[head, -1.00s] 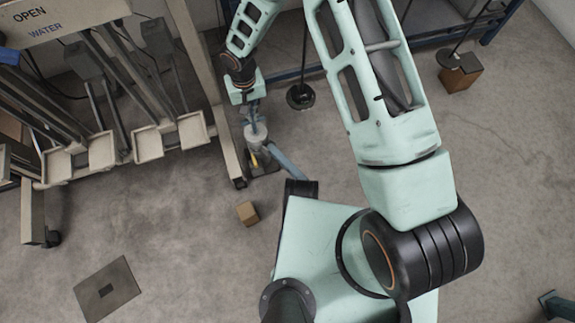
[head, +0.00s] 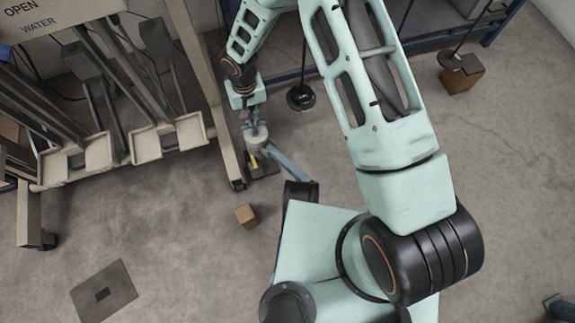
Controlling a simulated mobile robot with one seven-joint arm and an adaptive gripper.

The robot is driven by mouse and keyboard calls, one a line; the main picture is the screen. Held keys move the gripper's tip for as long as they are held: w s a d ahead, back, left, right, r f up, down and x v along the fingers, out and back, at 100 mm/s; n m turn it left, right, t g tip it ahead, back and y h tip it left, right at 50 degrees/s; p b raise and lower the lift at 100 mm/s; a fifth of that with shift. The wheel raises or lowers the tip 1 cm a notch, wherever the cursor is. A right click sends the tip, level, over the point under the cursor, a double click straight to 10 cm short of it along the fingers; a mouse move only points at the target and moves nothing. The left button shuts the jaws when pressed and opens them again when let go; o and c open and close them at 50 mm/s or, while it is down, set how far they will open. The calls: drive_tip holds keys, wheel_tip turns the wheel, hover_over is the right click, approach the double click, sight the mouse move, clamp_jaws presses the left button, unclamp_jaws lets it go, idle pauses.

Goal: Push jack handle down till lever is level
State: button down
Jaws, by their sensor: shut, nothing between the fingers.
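The jack (head: 258,142) stands on the floor beside the leg of the beige rack, with a pale round body and a small yellow part (head: 254,161) low on it. A blue-grey bar, which looks like the jack handle (head: 288,165), slopes from the jack down and right in the picture, toward my base. My gripper (head: 252,126) is shut and empty, pointing down at the jack's top. From this high view I cannot tell whether it touches the jack. The jack's far side is hidden.
A beige rack with pedals (head: 175,142) stands close on the left. A blue bench frame (head: 285,76) and a black round-based stand (head: 300,98) are behind. A small cardboard block (head: 245,216) and a flat plate (head: 104,292) lie on otherwise open floor.

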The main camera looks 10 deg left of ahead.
wheel_tip(320, 180, up, 8)
drive_tip(key=p, duration=0.4)
drive_tip(key=shift+p, duration=0.3)
idle(0.5)
